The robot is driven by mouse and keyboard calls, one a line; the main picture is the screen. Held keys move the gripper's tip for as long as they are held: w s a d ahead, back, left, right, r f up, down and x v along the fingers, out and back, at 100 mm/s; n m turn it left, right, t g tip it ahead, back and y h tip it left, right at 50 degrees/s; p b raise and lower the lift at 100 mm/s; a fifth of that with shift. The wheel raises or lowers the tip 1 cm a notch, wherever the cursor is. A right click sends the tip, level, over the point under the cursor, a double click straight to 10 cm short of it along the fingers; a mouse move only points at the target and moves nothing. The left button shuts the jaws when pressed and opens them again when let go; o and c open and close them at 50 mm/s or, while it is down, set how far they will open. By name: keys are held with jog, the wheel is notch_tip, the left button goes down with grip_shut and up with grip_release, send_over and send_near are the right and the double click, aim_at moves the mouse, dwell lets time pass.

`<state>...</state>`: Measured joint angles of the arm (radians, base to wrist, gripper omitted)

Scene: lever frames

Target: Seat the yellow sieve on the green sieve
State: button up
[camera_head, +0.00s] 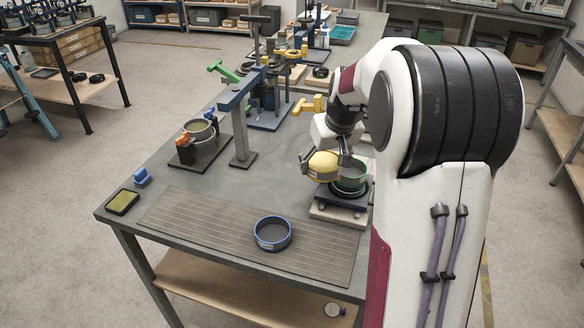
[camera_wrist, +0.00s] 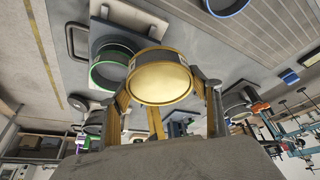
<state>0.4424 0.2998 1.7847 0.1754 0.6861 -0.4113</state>
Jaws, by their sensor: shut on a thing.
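My gripper (camera_head: 326,157) is shut on the yellow sieve (camera_head: 324,167), with fingers on opposite sides of it. In the wrist view the yellow sieve (camera_wrist: 160,82) fills the middle between the fingers. The green sieve (camera_head: 350,184) sits on a dark stand (camera_head: 343,202) on the table, right of the yellow sieve in the head view. The yellow sieve is held up and off to one side of it, overlapping its left edge in the picture. In the wrist view the green sieve (camera_wrist: 108,78) shows behind and left of the yellow one, partly hidden.
A blue-rimmed sieve (camera_head: 272,234) lies on the ribbed mat (camera_head: 190,226) at the table's front. A dark tray (camera_head: 212,155) with a pot stands at the left, near a grey post (camera_head: 241,135). A yellow sponge tray (camera_head: 122,202) and small blue item (camera_head: 141,176) lie at the left edge.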

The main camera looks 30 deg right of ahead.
aim_at(336, 161)
jog(key=shift+m+h, duration=0.3)
jog(key=shift+m, duration=0.3)
jog(key=d, duration=0.1)
jog(key=d+r, duration=0.1)
jog(key=d, duration=0.2)
jog(key=shift+s+r, duration=0.3)
jog(key=shift+r, duration=0.1)
jog(key=w+d+r, duration=0.2)
jog(key=d+r, duration=0.2)
jog(key=d, duration=0.2)
jog(key=shift+r+m, duration=0.35)
jog(key=shift+m, duration=0.05)
jog(key=shift+f, duration=0.3)
jog(key=shift+f, duration=4.1)
jog(key=shift+f, duration=0.4)
jog(key=o, duration=1.3)
